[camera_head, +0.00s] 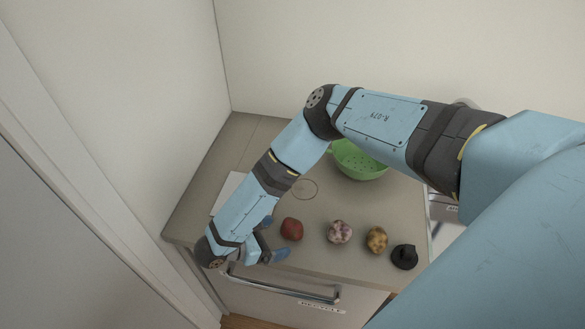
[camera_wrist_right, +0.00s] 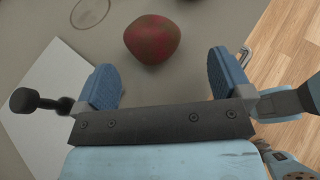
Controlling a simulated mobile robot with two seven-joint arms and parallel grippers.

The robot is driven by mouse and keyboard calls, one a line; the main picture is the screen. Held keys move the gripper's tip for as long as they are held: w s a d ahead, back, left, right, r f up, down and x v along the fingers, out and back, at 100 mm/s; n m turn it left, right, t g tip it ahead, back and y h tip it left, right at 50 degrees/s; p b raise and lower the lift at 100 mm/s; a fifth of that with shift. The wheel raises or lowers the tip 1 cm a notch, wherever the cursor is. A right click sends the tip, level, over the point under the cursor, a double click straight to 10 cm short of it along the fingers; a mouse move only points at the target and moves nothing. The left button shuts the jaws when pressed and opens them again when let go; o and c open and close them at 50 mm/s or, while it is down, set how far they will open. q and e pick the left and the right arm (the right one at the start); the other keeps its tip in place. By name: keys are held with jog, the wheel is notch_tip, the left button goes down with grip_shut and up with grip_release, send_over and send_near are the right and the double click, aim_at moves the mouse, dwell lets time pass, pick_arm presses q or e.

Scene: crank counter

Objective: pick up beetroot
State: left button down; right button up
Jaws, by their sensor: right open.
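A dark red, roundish beetroot (camera_head: 291,229) lies on the counter near its front edge. In the right wrist view the beetroot (camera_wrist_right: 152,39) shows reddish with greenish patches, just beyond the fingertips and between their lines. My right gripper (camera_head: 275,240) is open and empty, beside the beetroot on its left, with the blue fingers pointing toward it. The two fingers (camera_wrist_right: 163,75) stand wide apart in the wrist view with bare counter between them. My left gripper is not in view.
To the right of the beetroot lie a pinkish-white mottled lump (camera_head: 339,232), a yellow-brown lump (camera_head: 376,239) and a black object (camera_head: 404,256). A green colander (camera_head: 358,162) stands behind, partly hidden by my arm. A drawer handle (camera_head: 285,289) runs below the front edge.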

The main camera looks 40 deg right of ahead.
aim_at(285, 231)
jog(key=x, duration=0.3)
jog(key=w+x, duration=0.1)
jog(key=x, duration=0.1)
jog(key=shift+s+d+p, duration=0.1)
jog(key=shift+d+p, duration=0.25)
jog(key=shift+d, duration=0.05)
jog(key=c, duration=1)
